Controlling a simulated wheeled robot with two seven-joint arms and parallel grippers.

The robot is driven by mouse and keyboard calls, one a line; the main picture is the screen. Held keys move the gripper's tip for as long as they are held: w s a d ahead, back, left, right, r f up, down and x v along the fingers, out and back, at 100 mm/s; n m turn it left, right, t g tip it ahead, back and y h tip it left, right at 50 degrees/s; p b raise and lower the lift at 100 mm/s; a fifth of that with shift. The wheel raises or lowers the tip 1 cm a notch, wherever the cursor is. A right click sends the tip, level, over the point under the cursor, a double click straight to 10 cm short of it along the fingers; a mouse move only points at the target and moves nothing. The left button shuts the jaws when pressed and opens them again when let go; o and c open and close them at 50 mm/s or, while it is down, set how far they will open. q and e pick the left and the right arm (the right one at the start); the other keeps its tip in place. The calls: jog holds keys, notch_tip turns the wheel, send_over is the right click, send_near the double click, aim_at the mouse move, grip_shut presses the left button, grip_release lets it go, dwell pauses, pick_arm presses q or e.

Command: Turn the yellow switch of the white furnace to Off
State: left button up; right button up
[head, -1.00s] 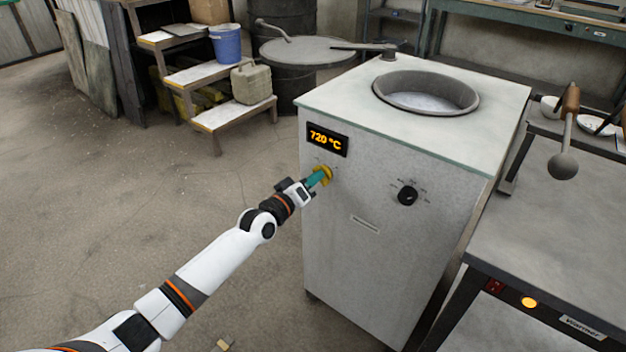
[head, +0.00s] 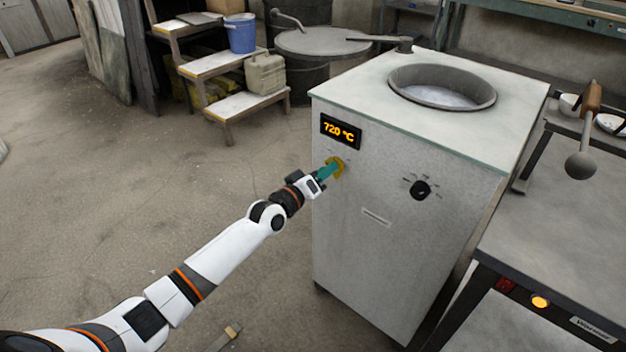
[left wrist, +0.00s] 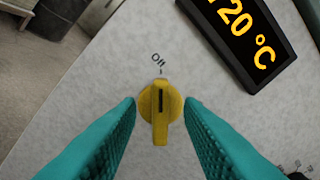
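The white furnace (head: 375,240) stands in the middle of the head view. Its yellow switch (head: 338,165) is on the front face, below the lit display (head: 341,132) reading 720 °C. In the left wrist view the yellow switch (left wrist: 160,108) has its black mark in line with the tick under the "Off" label (left wrist: 158,60). My left gripper (head: 326,172) is at the switch. In the left wrist view its teal fingers (left wrist: 160,103) are open, one on each side of the switch, with a narrow gap on both sides. My right gripper is not in view.
A black knob (head: 420,190) is on the furnace front, right of the switch. A round crucible opening (head: 442,88) is in the furnace top. A table (head: 560,235) with a hanging ladle (head: 580,164) stands at right. The floor (head: 130,200) at left is mostly clear.

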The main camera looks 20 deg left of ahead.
pick_arm(q)
jog(key=p+v, duration=0.2)
jog(key=v, duration=0.9)
jog(key=shift+s, duration=0.25)
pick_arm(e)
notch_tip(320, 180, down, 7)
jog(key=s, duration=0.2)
pick_arm(q)
jog(key=shift+a, duration=0.1)
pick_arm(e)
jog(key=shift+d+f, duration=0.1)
